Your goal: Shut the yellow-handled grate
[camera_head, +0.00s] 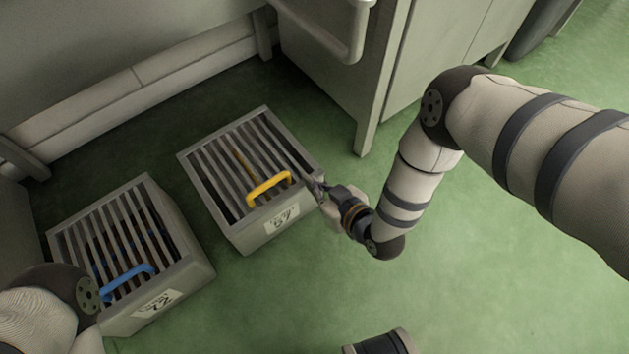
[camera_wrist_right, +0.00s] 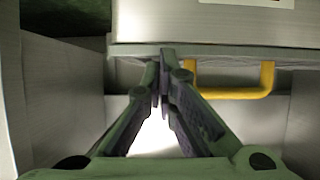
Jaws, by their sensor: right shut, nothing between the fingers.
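The yellow-handled grate (camera_head: 225,178) has grey slats and lies across the top of a grey box (camera_head: 250,236) with a label on its front. I cannot tell whether it is fully shut. Its yellow handle (camera_head: 268,188) stands near the front edge; the handle also shows in the right wrist view (camera_wrist_right: 237,93). My right gripper (camera_head: 314,184) is at the box's front right corner, to the right of the handle and apart from it. In the right wrist view its fingers (camera_wrist_right: 162,60) are together and empty, near a grey edge. My left gripper is out of view.
A second grey box (camera_head: 193,272) with a blue handle (camera_head: 127,282) stands at the left, partly behind my left arm. A grey cabinet (camera_head: 335,75) with a rail (camera_head: 345,45) stands behind on the right.

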